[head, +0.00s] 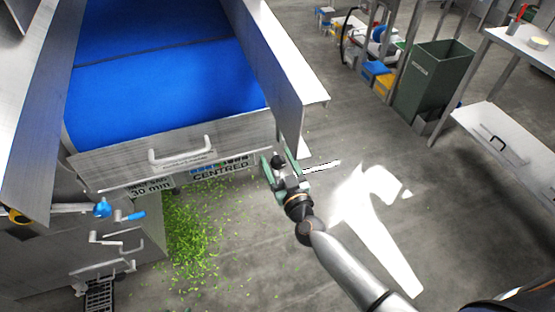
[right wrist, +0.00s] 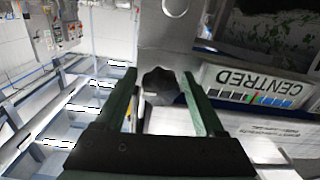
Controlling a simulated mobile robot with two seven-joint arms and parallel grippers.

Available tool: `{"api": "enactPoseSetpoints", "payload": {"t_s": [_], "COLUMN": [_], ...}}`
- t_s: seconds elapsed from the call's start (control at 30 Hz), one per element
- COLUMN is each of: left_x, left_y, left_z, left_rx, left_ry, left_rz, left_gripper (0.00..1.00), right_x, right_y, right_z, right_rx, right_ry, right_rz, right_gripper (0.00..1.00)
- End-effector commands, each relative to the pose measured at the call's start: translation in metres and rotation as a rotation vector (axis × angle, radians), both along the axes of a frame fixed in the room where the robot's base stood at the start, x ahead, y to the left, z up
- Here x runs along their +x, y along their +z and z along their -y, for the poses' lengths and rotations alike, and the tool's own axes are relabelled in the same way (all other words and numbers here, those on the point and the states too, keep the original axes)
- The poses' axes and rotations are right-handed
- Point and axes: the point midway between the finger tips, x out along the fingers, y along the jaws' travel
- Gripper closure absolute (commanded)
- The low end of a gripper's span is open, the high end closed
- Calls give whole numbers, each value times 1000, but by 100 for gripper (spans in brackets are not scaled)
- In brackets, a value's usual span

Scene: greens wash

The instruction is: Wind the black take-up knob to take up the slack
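The black take-up knob (head: 278,160) is at the right front corner of the steel conveyor frame, beside the CENTRED label (head: 221,172). In the right wrist view the lobed knob (right wrist: 161,87) is between the green fingers of my right gripper (right wrist: 159,77). A narrow gap shows on each side of it, so the fingers look open around the knob and not closed on it. In the head view my right gripper (head: 277,155) reaches up to that corner from below right. My left gripper is not in view.
The blue belt (head: 165,80) lies in the steel frame, with a white handle (head: 180,152) on its front. Green scraps (head: 195,235) litter the floor below. A green bin (head: 432,80) and a steel table (head: 520,150) stand to the right. Open floor lies between.

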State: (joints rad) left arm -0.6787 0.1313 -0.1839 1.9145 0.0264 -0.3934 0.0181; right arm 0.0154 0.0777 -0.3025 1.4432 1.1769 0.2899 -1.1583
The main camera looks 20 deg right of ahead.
Motion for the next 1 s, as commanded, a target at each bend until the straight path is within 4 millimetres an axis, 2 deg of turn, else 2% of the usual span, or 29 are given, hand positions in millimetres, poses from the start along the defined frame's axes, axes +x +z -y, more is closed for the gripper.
{"api": "enactPoseSetpoints", "payload": {"t_s": [0.07,0.6,1.0], "left_x": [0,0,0], "left_y": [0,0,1], "left_z": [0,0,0], "left_rx": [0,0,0], "left_ry": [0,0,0], "left_rz": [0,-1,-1], "left_gripper": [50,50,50], "right_x": [0,0,0], "right_y": [0,0,0], "right_z": [0,0,0], "right_rx": [0,-1,53], "right_ry": [0,0,0], "right_rz": [0,0,-2], "right_gripper": [39,100,100]}}
